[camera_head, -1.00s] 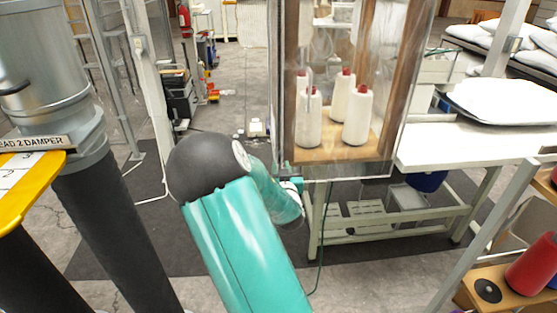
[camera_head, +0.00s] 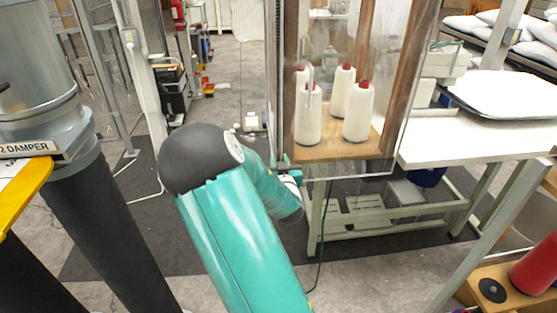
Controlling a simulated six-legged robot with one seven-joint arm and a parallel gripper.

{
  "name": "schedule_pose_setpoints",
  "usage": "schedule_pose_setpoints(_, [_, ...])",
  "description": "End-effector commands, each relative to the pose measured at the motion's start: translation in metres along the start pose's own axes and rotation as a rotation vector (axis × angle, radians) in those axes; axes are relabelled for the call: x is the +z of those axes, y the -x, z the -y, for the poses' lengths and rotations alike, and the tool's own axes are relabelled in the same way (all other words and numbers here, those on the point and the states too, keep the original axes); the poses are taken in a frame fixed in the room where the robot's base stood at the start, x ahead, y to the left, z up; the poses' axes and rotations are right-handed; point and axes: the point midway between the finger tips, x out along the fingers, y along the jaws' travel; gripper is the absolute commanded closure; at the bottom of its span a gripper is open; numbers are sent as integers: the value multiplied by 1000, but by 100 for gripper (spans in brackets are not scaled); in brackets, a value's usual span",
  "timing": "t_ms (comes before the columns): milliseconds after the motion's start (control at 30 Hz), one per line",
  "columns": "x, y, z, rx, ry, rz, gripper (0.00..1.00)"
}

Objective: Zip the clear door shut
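The clear door (camera_head: 412,60) is a transparent panel at the front of a wood-framed cabinet, right of centre. White thread cones with red tops stand behind it on a wooden shelf (camera_head: 330,150). A dark vertical strip runs along the panel's left edge; I cannot make out a zipper pull. My teal arm rises from the bottom and bends at a dark joint. Its far end reaches the cabinet's lower left corner. My gripper (camera_head: 284,168) shows there only as a small teal part, and its fingers are too small and hidden to read.
A metal duct (camera_head: 35,80) with a black hose (camera_head: 115,235) and a yellow edge (camera_head: 25,198) is at left. A red cone (camera_head: 538,264) sits on a wooden stand at lower right.

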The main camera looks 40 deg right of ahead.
Motion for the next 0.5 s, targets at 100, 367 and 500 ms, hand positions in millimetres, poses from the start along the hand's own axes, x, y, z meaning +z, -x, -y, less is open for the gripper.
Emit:
schedule_pose_setpoints(100, [0, 1, 0, 0, 0, 0, 74])
schedule_pose_setpoints(367, [0, 1, 0, 0, 0, 0, 100])
schedule_pose_setpoints(500, [0, 0, 0, 0, 0, 0, 100])
